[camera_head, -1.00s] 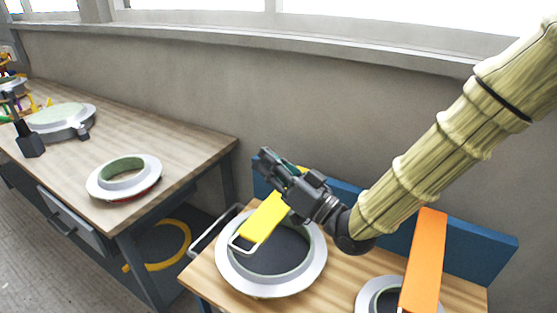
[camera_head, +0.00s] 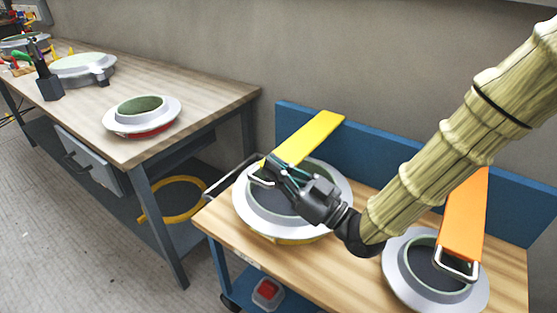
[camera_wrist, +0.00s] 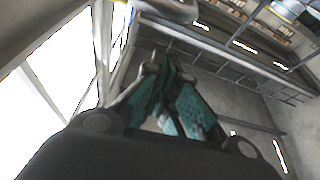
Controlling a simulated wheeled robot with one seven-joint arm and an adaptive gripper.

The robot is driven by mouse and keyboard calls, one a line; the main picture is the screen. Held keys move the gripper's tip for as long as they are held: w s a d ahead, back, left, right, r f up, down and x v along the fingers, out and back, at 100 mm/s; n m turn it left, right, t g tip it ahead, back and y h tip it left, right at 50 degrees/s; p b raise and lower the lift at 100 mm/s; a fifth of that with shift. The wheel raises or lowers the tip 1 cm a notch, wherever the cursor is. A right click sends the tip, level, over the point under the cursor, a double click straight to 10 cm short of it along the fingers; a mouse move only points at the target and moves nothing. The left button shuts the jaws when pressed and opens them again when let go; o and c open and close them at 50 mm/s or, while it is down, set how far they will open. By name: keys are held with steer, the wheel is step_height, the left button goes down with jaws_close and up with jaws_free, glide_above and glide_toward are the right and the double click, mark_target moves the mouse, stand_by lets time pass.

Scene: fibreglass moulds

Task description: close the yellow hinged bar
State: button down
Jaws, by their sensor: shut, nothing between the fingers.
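The yellow hinged bar (camera_head: 312,137) slants from near the blue backboard down toward a round grey-white mould (camera_head: 342,190). Its metal loop handle (camera_head: 256,181) is at the lower left end, over the mould's left side. I cannot tell whether the bar touches the rim. My gripper (camera_head: 271,167) is at the handle end, in front of the bar, and hides part of the handle and mould. Its fingers are together and empty. I cannot tell whether they touch the bar. In the wrist view the teal-padded fingers (camera_wrist: 155,68) show, but the bar cannot be made out.
An orange bar (camera_head: 465,217) with a metal handle lies over a second mould (camera_head: 399,282) at right, partly behind my arm. The blue backboard (camera_head: 385,163) edges the wooden cart top. Another bench (camera_head: 205,97) with moulds stands at left.

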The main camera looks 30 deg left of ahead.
steer(key=shift+s+f+b, duration=0.2)
steer(key=shift+f+b, duration=0.35)
steer(key=shift+f, duration=0.65)
steer(key=shift+s+f+b, duration=0.2)
steer(key=shift+f+b, duration=0.35)
steer(key=shift+f, duration=0.6)
steer(key=shift+d+f, duration=0.1)
steer(key=shift+f, duration=0.05)
step_height(320, 180, up, 11)
steer(key=shift+r, duration=0.2)
